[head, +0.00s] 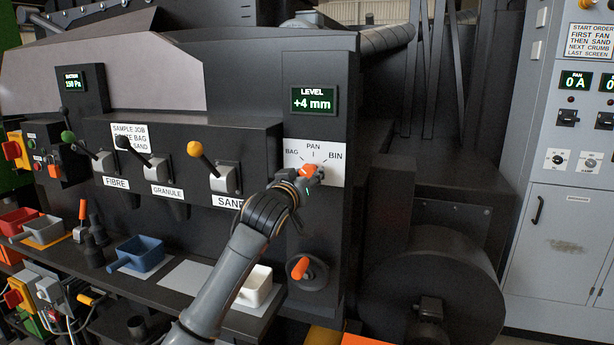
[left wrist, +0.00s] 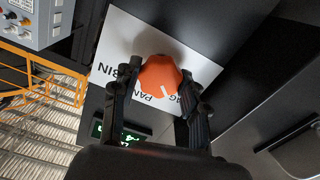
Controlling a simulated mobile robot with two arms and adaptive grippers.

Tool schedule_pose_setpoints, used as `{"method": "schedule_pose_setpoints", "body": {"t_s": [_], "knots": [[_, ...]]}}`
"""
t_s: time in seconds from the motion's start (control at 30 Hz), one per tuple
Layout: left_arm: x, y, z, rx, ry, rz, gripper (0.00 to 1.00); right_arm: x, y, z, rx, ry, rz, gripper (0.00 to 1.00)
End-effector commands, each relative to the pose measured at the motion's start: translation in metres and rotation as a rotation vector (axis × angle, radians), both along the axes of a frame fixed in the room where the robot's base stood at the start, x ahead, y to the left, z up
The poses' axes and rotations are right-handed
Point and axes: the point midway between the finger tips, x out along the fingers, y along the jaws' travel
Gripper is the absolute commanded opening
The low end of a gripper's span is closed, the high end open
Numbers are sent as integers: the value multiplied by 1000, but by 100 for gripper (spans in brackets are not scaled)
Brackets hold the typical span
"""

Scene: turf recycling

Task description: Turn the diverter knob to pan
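The orange diverter knob (head: 308,170) sits on a white plate marked BAG, PAN and BIN (head: 335,173), below the LEVEL display. My left gripper (head: 311,174) is at the knob, in front of the plate. In the left wrist view, the knob (left wrist: 160,78) is between the two dark fingertips, which appear to press on its sides. There the labels are upside down, and the knob's white mark points between PAN and BAG. Part of the BAG label is hidden by a finger. My right gripper is not in view.
The LEVEL display (head: 314,100) reads +4 mm. An orange-handled valve (head: 301,268) is below the knob. Levers for fibre, granule and sand (head: 195,149) stand to the left. A shelf below holds a blue scoop (head: 141,252) and a white tray (head: 256,288).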

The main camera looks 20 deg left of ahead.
Motion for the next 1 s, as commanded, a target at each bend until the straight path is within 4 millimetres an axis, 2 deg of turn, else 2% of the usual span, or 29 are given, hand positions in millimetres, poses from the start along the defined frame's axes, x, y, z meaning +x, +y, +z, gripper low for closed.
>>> {"method": "schedule_pose_setpoints", "body": {"t_s": [0.03, 0.1, 0.53, 1.0], "knots": [[0, 0, 0, 0, 0, 0, 24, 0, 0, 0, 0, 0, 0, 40], [0, 0, 0, 0, 0, 0, 12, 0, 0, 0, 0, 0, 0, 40], [0, 0, 2, 93, -2, 1, 12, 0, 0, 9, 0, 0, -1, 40], [0, 0, 3, 485, -15, 1, 12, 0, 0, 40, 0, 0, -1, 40]]}}
